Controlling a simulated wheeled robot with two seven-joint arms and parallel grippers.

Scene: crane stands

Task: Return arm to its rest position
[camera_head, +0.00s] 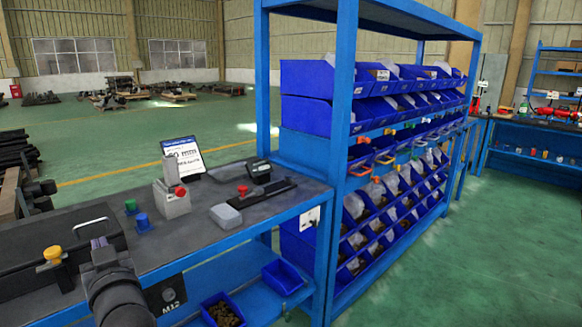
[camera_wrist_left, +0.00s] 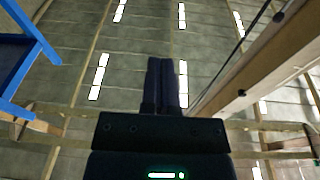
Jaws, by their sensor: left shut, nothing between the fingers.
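My left gripper (camera_wrist_left: 163,65) points up in the left wrist view, its two dark fingers together and nothing between them. Behind it are ceiling panels and lights. In the head view, a dark part of my left arm (camera_head: 118,290) rises at the bottom left, in front of the grey workbench (camera_head: 225,180). My left fingertips are hard to make out there. My right arm and gripper are not in view.
A dark case with a handle (camera_head: 50,245) lies on the bench's left part. Small colored knobs, a grey block (camera_head: 172,198) and a sign (camera_head: 183,158) stand behind. A blue rack (camera_head: 346,150) with several bins rises to the right. Green floor is clear at right.

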